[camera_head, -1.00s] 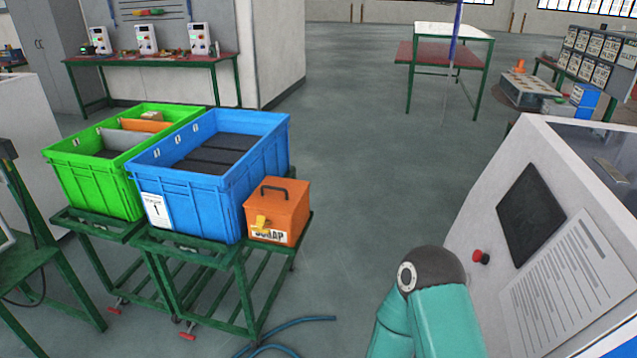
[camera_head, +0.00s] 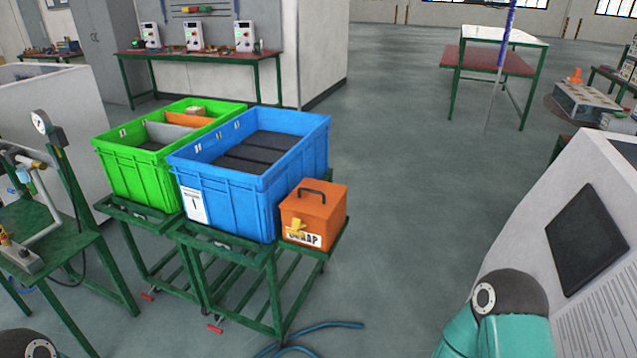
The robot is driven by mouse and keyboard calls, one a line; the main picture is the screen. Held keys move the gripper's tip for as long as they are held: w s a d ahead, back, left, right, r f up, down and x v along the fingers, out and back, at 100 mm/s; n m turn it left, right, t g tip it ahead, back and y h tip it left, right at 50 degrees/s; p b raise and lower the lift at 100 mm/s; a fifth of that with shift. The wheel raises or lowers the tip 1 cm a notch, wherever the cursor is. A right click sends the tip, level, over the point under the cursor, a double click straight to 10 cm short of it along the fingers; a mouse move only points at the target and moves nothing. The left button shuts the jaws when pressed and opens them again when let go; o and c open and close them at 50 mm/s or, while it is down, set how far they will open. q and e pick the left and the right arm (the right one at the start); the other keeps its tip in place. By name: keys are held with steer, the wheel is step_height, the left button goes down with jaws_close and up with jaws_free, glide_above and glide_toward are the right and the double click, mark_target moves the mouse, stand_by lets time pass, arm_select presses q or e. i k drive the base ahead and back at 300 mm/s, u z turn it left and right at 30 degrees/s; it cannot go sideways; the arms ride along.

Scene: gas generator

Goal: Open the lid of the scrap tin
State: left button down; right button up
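The scrap tin (camera_head: 313,214) is an orange box with a dark handle (camera_head: 312,197) on its lid, a yellow latch (camera_head: 297,228) and a white SCRAP label on its front. Its lid is shut. It stands on the right end of a green trolley, beside the blue crate. Neither gripper shows in the head view. Only a teal and dark link of my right arm shows at the bottom right, well apart from the tin, and a dark piece of my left arm at the bottom left corner.
The blue crate (camera_head: 222,178) stands close to the tin's left, with a green crate (camera_head: 120,166) beyond. A blue hose (camera_head: 318,326) lies on the floor by the trolley (camera_head: 292,290). A white cabinet with a dark screen (camera_head: 586,240) stands at right. Floor between is clear.

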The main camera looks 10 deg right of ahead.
mark_target(312, 197)
steer(key=i, duration=0.9)
steer(key=u, duration=0.05)
